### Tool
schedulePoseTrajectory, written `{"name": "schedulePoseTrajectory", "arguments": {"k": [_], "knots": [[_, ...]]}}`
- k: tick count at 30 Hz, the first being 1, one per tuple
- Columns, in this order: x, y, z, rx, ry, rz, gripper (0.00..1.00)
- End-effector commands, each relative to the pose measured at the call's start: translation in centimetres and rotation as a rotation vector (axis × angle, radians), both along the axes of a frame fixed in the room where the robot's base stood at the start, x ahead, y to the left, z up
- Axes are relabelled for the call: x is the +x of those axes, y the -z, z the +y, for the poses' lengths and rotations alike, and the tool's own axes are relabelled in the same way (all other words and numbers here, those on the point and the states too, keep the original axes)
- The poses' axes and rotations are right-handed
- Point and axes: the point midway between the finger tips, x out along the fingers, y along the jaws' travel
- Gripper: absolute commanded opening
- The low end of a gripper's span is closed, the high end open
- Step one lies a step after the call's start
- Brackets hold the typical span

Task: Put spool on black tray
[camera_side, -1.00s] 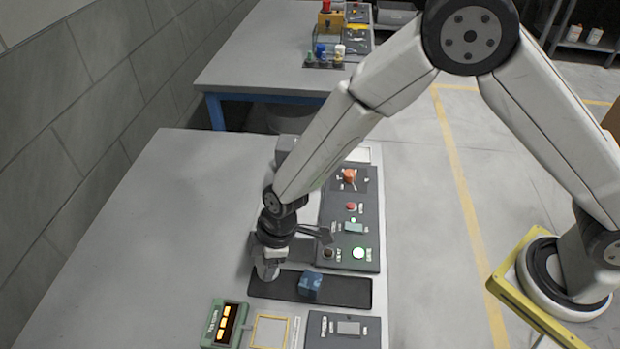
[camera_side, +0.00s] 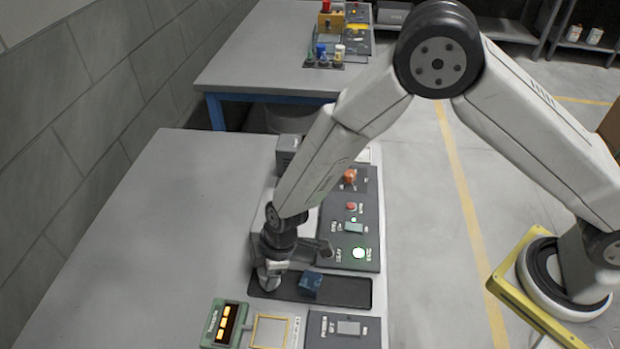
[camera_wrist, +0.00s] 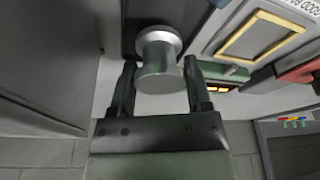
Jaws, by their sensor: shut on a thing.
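The spool (camera_wrist: 158,62) is a silver-grey flanged cylinder. In the wrist view it sits between the two dark fingers of my gripper (camera_wrist: 158,80), which is shut on it. In the side view my gripper (camera_side: 270,279) points down at the left end of the black tray (camera_side: 345,291), with the spool low between the fingers and partly hidden. The spool is over or touching the tray's left end; I cannot tell if it bears on it. The tray is long and shallow.
A blue cube (camera_side: 310,283) lies on the tray, just right of my gripper. A control panel with buttons (camera_side: 350,225) stands behind the tray. A green display box (camera_side: 225,323), a yellow-framed square (camera_side: 270,330) and a dark switch panel (camera_side: 343,331) are in front. The table's left side is clear.

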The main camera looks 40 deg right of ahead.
Motion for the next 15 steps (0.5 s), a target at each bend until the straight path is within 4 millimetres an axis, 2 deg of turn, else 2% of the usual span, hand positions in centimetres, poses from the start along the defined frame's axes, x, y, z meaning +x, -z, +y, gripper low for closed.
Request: {"name": "schedulePoseTrajectory", "arguments": {"k": [15], "knots": [[-0.01,0.54,0.01,0.000,0.001,0.001,0.00]]}}
